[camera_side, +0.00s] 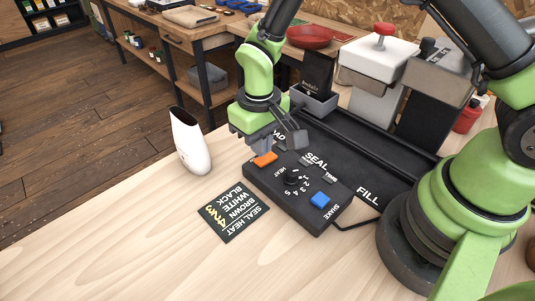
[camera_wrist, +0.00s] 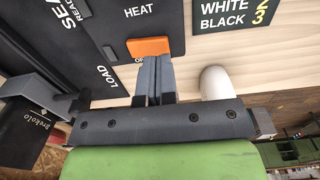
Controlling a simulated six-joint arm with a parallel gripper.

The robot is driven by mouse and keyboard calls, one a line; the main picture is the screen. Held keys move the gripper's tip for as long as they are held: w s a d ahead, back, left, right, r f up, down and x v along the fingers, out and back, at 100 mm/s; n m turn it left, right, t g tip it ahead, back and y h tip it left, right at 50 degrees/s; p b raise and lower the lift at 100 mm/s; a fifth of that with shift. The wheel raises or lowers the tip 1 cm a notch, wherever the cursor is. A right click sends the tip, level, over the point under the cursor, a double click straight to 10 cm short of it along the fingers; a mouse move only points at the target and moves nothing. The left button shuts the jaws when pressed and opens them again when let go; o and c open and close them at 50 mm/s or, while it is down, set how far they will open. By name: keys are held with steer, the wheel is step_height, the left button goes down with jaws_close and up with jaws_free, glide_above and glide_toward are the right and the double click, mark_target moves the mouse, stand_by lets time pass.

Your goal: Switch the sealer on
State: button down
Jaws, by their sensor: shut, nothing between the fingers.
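The sealer's black control box (camera_side: 290,200) lies on the wooden table. It bears an orange rocker switch (camera_side: 265,160) at its far left end, a black dial (camera_side: 292,177) marked with numbers near the word HEAT, and a blue switch (camera_side: 320,200) near SHAKE. My gripper (camera_side: 265,147) points down just above the orange switch, its fingers closed together and empty. In the wrist view the closed fingertips (camera_wrist: 153,62) reach the near edge of the orange switch (camera_wrist: 149,47); I cannot tell whether they touch it. The switch's lettering is partly hidden by the fingers.
A dark card (camera_side: 237,212) listing seal heat for white, brown and black lies in front of the box. A white scoop-like vessel (camera_side: 190,142) stands to its left. A black bag (camera_side: 317,75) stands in a holder behind. The front table is clear.

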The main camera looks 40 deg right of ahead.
steer(key=shift+f, duration=1.3)
stand_by(0.9)
steer(key=shift+r, duration=3.55)
step_height(320, 180, up, 9)
steer(key=m+t, duration=0.1)
steer(key=t, duration=0.1)
glide_above(261, 160)
steer(key=s+d, duration=0.2)
steer(key=d, duration=0.1)
steer(key=s+d+r+m+t+y, duration=0.1)
steer(key=s+d+r+t, duration=0.1)
steer(key=s+r, duration=0.3)
steer(key=s+d+r+m+t+y, duration=0.1)
steer(key=s+r+m+t, duration=0.1)
steer(key=s+r, duration=0.4)
steer(key=s+t, duration=0.1)
steer(key=s, duration=0.3)
steer(key=shift+s+d, duration=0.2)
steer(key=shift+d, duration=0.2)
